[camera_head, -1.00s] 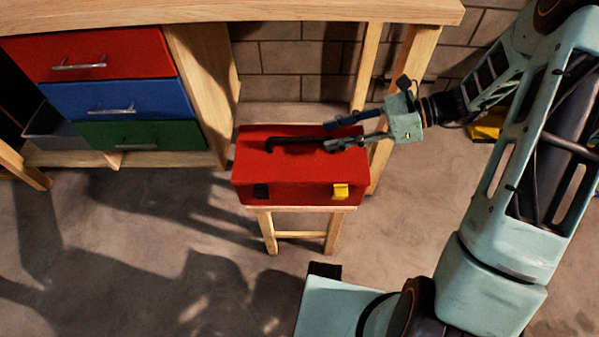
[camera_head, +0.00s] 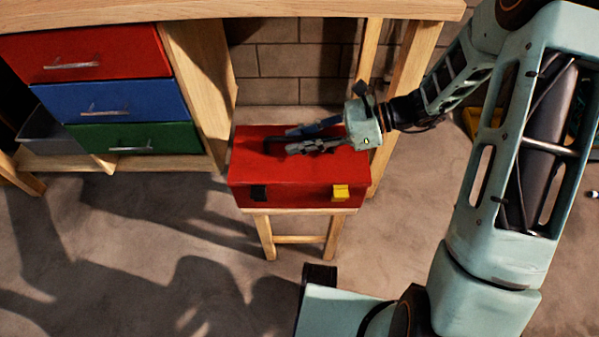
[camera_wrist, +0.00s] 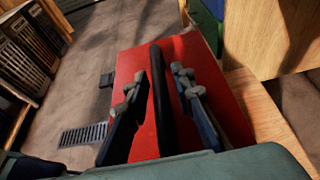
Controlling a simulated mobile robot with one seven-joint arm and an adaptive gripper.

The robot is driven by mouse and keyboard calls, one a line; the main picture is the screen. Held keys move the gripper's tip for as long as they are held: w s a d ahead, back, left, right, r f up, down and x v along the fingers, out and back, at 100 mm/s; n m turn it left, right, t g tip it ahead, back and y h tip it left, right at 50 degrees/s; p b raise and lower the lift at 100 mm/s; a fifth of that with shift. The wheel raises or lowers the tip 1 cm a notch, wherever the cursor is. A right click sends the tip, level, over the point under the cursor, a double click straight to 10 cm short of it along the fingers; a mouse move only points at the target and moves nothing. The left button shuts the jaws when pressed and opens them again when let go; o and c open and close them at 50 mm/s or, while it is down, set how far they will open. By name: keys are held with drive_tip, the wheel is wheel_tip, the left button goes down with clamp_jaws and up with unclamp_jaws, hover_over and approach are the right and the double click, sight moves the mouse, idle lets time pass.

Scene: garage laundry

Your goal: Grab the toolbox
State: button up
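The red toolbox (camera_head: 298,180) sits on a small wooden stool (camera_head: 300,212) under the workbench. It has a black latch and a yellow latch on its front and a dark handle along its top. My gripper (camera_head: 292,140) is over the top of the toolbox, reaching in from the right. In the wrist view my gripper (camera_wrist: 160,92) is open, with one finger on each side of the black handle (camera_wrist: 160,100). A gap shows between each finger and the handle. The toolbox also shows in the wrist view (camera_wrist: 225,105), below the fingers.
The wooden workbench (camera_head: 300,10) stands behind and above, with a leg close to the toolbox's right side. A floor grate (camera_wrist: 83,135) shows in the wrist view. The floor in front is clear.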

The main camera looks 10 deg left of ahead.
clamp_jaws()
drive_tip(key=shift+r, duration=0.2)
idle(0.3)
